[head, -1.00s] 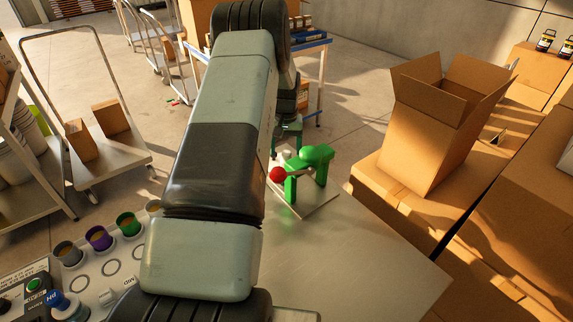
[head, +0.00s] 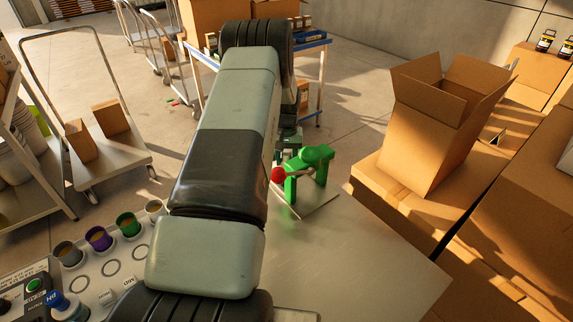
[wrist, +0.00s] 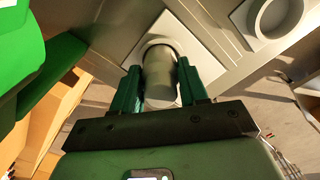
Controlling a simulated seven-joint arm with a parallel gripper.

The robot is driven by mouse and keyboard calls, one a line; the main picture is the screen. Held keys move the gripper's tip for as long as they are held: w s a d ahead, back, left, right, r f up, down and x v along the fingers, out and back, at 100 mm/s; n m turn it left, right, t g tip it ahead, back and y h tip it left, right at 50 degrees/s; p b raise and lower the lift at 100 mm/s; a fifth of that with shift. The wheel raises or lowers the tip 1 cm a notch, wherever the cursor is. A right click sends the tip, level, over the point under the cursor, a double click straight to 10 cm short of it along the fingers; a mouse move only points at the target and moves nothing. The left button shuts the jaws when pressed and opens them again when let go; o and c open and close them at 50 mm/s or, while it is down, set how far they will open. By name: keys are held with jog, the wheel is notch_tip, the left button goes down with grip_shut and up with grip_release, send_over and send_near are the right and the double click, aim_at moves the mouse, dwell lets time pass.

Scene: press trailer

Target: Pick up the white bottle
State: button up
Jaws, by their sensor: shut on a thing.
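The white bottle (wrist: 160,82) shows in the wrist view as a pale, shadowed cylinder between the two green fingers of my gripper (wrist: 160,88). The fingers are shut on its sides. A square plate with a round ring (wrist: 181,36) lies just beyond the bottle; I cannot tell whether the bottle still touches it. In the head view my gripper (head: 288,138) is partly hidden behind my arm, just behind the green press, and the bottle cannot be made out.
The green press (head: 312,160) with a red ball handle (head: 278,174) stands close to my gripper on the metal table (head: 350,250). A second ring holder (wrist: 277,14) is at the upper right of the wrist view. Cardboard boxes (head: 425,145) stand to the right.

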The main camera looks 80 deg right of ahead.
jog(key=shift+r, duration=0.15)
notch_tip(320, 180, up, 9)
jog(key=shift+r, duration=0.15)
jog(key=shift+w+r, duration=0.1)
jog(key=shift+r, duration=0.05)
jog(key=w+a, duration=0.5)
jog(key=a, duration=0.5)
jog(key=w+a, duration=0.6)
jog(key=a, duration=0.4)
jog(key=shift+a+f, duration=0.2)
jog(key=shift+f, duration=1.6)
jog(key=shift+a+f, duration=0.15)
jog(key=shift+f, duration=1.65)
jog(key=shift+a+f, duration=0.2)
jog(key=shift+f, duration=1.6)
jog(key=shift+f, duration=0.1)
